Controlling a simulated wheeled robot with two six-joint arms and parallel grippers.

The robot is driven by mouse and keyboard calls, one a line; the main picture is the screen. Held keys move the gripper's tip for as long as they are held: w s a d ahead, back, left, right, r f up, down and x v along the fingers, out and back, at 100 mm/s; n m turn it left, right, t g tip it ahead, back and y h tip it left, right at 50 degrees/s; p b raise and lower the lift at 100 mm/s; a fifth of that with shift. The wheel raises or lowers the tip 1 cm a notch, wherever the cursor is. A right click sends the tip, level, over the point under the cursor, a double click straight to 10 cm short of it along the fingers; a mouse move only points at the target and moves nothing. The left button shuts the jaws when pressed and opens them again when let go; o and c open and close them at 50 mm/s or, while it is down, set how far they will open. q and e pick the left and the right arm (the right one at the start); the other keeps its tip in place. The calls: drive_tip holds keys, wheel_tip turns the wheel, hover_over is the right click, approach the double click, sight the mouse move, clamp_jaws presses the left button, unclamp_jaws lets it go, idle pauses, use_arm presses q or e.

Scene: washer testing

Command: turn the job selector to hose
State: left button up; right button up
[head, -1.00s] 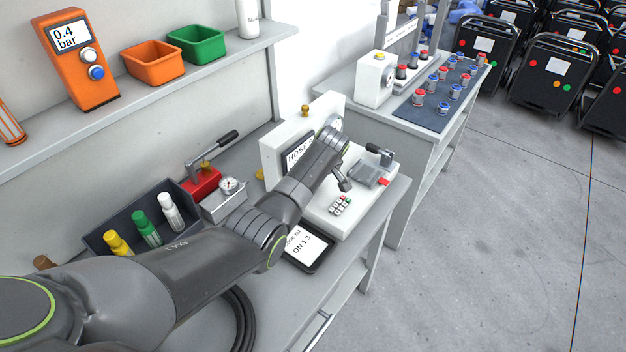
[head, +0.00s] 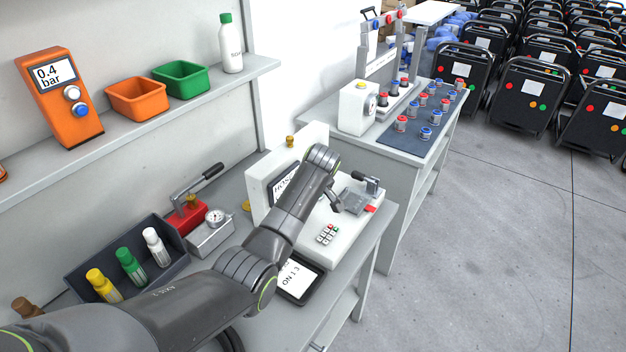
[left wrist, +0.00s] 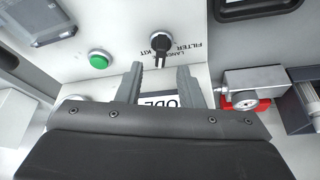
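The job selector (left wrist: 161,46) is a small black knob on a white panel in the left wrist view, with upside-down lettering including LANCE, FILTER and KIT beside it. Which label it is set to I cannot tell. My left gripper (left wrist: 159,70) is open, its two grey fingers apart and empty, with the knob just beyond and between the fingertips. In the head view my left arm reaches over the white test unit (head: 262,180) and hides the selector. My right gripper is not in view.
A green button (left wrist: 99,60) sits beside the knob. A tablet (head: 297,278), a bottle tray (head: 78,274) and a red hand pump (head: 187,216) stand near my arm.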

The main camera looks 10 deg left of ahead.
use_arm(q)
drive_tip(key=b+v, duration=0.1)
drive_tip(key=v, duration=1.1)
drive_tip(key=shift+r+b, duration=0.3)
drive_tip(key=shift+b, duration=0.1)
